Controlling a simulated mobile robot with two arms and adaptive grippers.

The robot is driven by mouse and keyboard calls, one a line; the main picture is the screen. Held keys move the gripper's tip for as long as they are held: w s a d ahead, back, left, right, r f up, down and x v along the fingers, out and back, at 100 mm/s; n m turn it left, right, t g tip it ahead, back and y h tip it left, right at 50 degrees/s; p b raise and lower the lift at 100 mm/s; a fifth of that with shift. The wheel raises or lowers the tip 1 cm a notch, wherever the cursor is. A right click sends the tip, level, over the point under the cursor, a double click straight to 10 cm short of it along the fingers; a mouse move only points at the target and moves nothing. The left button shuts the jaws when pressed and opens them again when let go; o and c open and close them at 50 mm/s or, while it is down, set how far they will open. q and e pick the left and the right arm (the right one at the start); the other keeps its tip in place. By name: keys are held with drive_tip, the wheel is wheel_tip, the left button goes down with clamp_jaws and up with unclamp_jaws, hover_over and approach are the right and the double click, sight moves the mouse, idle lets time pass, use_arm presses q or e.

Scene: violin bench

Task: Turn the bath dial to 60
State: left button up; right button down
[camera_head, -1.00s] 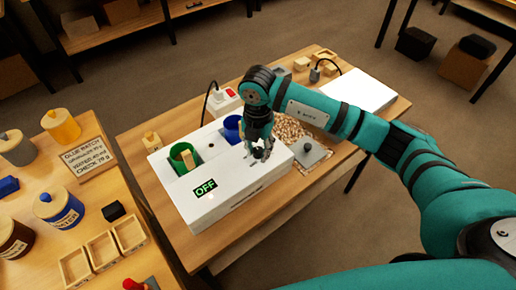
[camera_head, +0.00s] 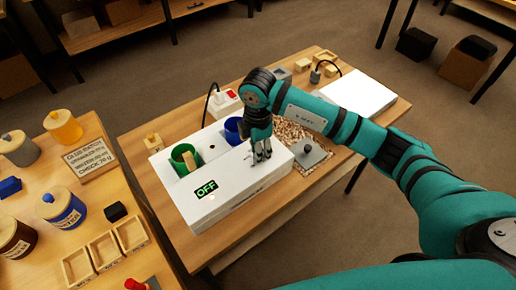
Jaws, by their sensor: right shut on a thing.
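The white bath box (camera_head: 225,205) stands on the wooden bench, with a display (camera_head: 206,189) that reads OFF in green. A green pot (camera_head: 184,157) and a blue pot (camera_head: 233,130) sit in its top. My right gripper (camera_head: 262,156) points down at the right part of the box top, shut, with its fingers close together. The dial is not clearly visible; the fingers cover the spot where they grip. My left gripper is not in view.
A grey plate with a knob (camera_head: 309,154) lies right of the box, by wood chips. A power strip (camera_head: 227,101) with a red switch stands behind. On the left table are jars, a sign (camera_head: 90,160) and small wooden trays (camera_head: 104,248).

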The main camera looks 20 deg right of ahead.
drive_tip(key=shift+w+r+m, duration=0.1)
drive_tip(key=shift+m, duration=0.2)
drive_tip(key=c, duration=1)
unclamp_jaws()
wheel_tip(320, 180, up, 12)
drive_tip(key=shift+f, duration=0.1)
